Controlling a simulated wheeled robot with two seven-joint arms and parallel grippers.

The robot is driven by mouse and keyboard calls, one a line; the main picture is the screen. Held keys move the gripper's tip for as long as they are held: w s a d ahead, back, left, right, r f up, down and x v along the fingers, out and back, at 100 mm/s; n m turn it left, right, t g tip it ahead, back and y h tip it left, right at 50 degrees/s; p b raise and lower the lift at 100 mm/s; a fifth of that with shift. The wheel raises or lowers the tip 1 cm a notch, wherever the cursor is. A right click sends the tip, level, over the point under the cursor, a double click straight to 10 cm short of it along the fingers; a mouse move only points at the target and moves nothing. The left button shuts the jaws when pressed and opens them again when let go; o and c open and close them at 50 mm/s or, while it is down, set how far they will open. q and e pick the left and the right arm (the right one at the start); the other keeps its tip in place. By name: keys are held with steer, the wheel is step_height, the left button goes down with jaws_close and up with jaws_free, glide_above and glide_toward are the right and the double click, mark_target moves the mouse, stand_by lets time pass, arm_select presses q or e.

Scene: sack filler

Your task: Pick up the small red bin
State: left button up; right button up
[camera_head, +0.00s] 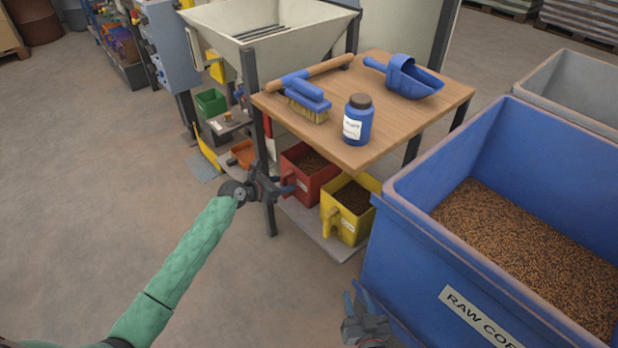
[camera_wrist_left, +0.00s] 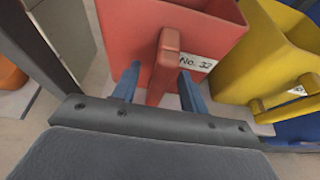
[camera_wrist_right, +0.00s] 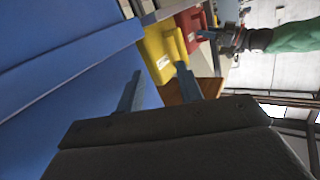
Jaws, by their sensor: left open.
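The small red bin (camera_head: 305,177) stands on the low shelf under the wooden table and holds dark brown grains. In the left wrist view the red bin (camera_wrist_left: 195,35) faces me with its upright handle and a "No. 32" label. My left gripper (camera_head: 277,187) is at the bin's front. In its wrist view the open left fingers (camera_wrist_left: 158,88) lie on either side of the handle, with no grip on it. My right gripper (camera_head: 358,300) is beside the large blue bin, away from the red bin. Its fingers (camera_wrist_right: 158,92) are apart and empty.
A yellow bin (camera_head: 347,222) stands right beside the red bin. A table leg (camera_head: 258,110) rises close to my left gripper. The wooden table (camera_head: 330,135) overhangs the bins. The large blue bin (camera_head: 405,240) blocks the right side. Floor at left is clear.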

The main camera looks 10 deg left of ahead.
mark_target(289, 172)
arm_select(q)
steer(key=shift+w+d+f, duration=0.25)
steer(key=shift+w+d, duration=0.15)
steer(key=shift+w, duration=0.1)
arm_select(e)
steer(key=shift+w+r+t, duration=0.2)
steer(key=shift+r+t, duration=0.1)
steer(key=shift+r, duration=0.5)
steer(key=shift+w+r+t, duration=0.15)
steer(key=shift+r+t, duration=0.15)
steer(key=shift+r, duration=0.45)
arm_select(q)
steer(key=shift+r, duration=0.1)
jaws_close()
steer(key=shift+r, duration=0.1)
arm_select(e)
steer(key=shift+f, duration=0.15)
